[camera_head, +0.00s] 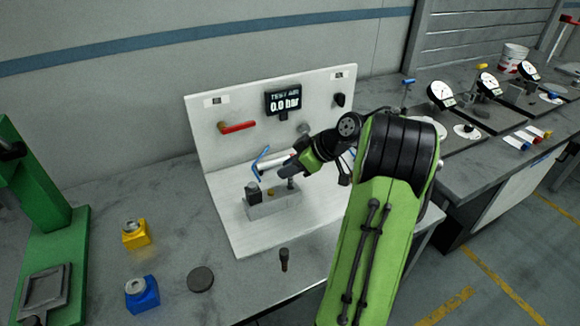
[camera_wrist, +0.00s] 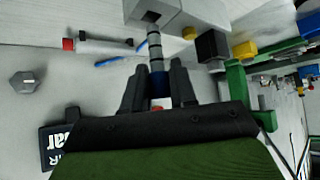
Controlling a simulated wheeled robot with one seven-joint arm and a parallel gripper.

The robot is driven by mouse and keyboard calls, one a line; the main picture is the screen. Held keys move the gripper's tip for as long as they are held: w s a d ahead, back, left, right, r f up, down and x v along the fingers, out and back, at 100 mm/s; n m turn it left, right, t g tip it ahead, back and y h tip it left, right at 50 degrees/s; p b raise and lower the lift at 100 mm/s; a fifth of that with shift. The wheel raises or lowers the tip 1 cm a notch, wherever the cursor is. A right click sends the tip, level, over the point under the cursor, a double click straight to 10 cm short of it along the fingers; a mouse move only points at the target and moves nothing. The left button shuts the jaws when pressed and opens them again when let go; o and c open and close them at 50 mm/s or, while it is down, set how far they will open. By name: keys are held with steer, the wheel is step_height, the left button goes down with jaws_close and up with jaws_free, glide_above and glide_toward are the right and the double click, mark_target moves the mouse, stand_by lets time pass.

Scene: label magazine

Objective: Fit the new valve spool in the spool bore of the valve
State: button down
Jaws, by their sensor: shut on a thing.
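The valve (camera_head: 268,208) is a pale grey block on the white base of the test board, with a black part on its left end. My gripper (camera_head: 288,172) is above the valve's right part. In the wrist view my gripper (camera_wrist: 159,72) is shut on the new valve spool (camera_wrist: 154,48), a grey ringed shaft with a dark blue section between the fingers. How far the end is inside the spool bore cannot be told.
A blue tube (camera_head: 261,160) is close to my gripper. A dark small part (camera_head: 284,260), black disc (camera_head: 200,279), yellow block (camera_head: 136,236) and blue block (camera_head: 143,296) sit on the bench.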

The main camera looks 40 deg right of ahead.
mark_target(290, 185)
steer(key=shift+f+b, duration=1.75)
steer(key=shift+f, duration=0.3)
steer(key=c, duration=0.8)
jaws_free()
steer(key=p+v, duration=0.6)
steer(key=v, duration=1)
steer(key=shift+p, duration=0.35)
steer(key=shift+w, duration=0.1)
